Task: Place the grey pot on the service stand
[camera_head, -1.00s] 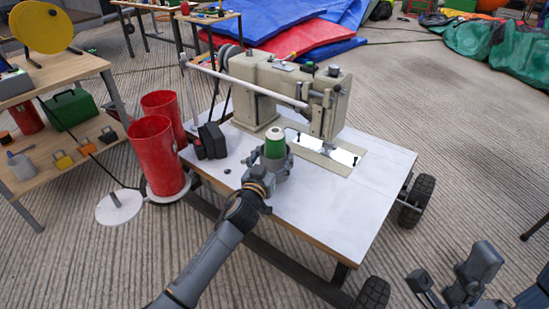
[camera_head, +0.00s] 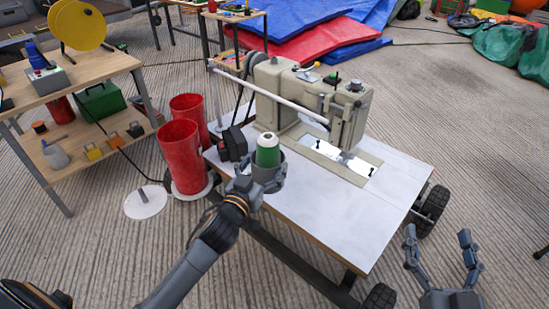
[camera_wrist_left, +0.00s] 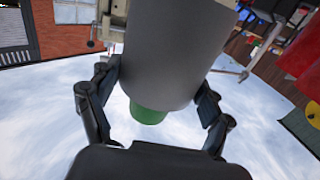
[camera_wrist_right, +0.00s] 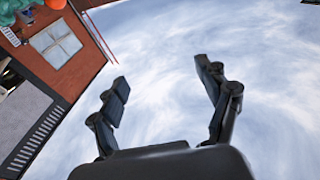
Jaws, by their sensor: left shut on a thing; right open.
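A grey pot (camera_head: 271,183) with a green, white-topped cylinder (camera_head: 267,150) sticking out of it is in my left gripper (camera_head: 262,185), over the near left part of the white sewing machine table. In the left wrist view the pot (camera_wrist_left: 168,50) fills the space between the shut fingers, with the green part (camera_wrist_left: 148,112) showing past its rim. I cannot tell whether the pot touches the tabletop. My right gripper (camera_head: 438,240) is open and empty at the lower right. A two-level wooden stand (camera_head: 85,72) is at the left; I cannot tell if it is the service stand.
The white table (camera_head: 330,225) carries a beige sewing machine (camera_head: 300,95). Two red cylinders (camera_head: 183,155) stand left of it, near a white disc with a post (camera_head: 145,203). The wooden stand holds a yellow reel (camera_head: 77,25) and a control box (camera_head: 48,79).

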